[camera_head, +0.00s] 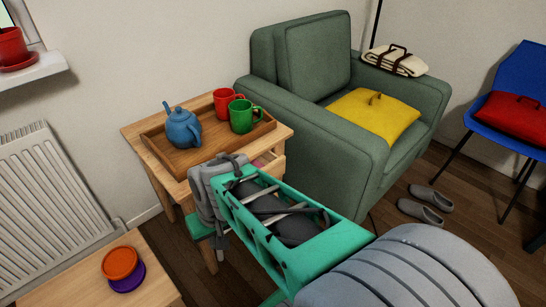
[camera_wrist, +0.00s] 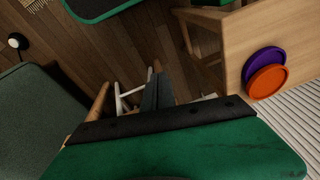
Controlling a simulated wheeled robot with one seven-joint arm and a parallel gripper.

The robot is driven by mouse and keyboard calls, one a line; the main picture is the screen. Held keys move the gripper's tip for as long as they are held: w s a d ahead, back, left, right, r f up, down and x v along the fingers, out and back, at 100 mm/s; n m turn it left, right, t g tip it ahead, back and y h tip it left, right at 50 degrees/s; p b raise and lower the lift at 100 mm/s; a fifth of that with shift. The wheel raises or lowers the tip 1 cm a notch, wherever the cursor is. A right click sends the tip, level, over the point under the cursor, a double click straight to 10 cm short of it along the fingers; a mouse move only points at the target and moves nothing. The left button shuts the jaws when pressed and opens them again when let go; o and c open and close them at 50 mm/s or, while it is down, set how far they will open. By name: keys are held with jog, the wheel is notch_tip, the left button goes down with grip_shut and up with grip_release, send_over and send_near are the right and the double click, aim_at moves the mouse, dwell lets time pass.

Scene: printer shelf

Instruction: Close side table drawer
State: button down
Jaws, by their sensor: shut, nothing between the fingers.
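The wooden side table (camera_head: 136,131) stands beside the green armchair, left of centre in the head view. Its drawer (camera_head: 276,169) shows at the table's right front, partly pulled out, with something pinkish inside. My arm covers most of the drawer, so how far it stands out cannot be told. In the wrist view my gripper (camera_wrist: 155,78) is shut and empty, its dark fingers together above the floor. In the head view my arm lies in front of the table and hides the fingertips. Whether the gripper touches the drawer cannot be seen.
A tray (camera_head: 160,151) on the table holds a blue teapot (camera_head: 182,126), a red mug (camera_head: 226,101) and a green mug (camera_head: 241,116). The armchair (camera_head: 330,140) is close on the right. Another table (camera_head: 70,272) with orange and purple discs stands at lower left, near a radiator (camera_head: 50,200).

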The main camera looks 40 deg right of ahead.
jog(key=w+d+r+m+t+y+p, duration=0.1)
jog(key=w+d+r+m+p, duration=0.1)
jog(key=d+m+p, duration=0.4)
jog(key=w+d+r+m+t+y+p, duration=0.1)
jog(key=w+d+r+p, duration=0.15)
jog(key=d, duration=0.55)
jog(key=s+d+r+m+t+h+p, duration=0.1)
jog(key=s+d+m+t+p, duration=0.3)
jog(key=d, duration=0.4)
jog(key=s+d+m+t+h+p, duration=0.1)
jog(key=s+d+m+p, duration=0.1)
jog(key=d+m+p, duration=0.45)
jog(key=n+b, duration=0.2)
jog(key=b, duration=0.3)
send_near(271, 169)
notch_tip(271, 169, down, 4)
jog(key=w, duration=0.3)
jog(key=shift+w+a+f+m, duration=0.1)
jog(key=shift+w+a+m, duration=0.1)
jog(key=shift+m, duration=0.05)
jog(key=shift+w, duration=0.45)
jog(key=shift+w+b, duration=0.35)
jog(key=shift+w, duration=2)
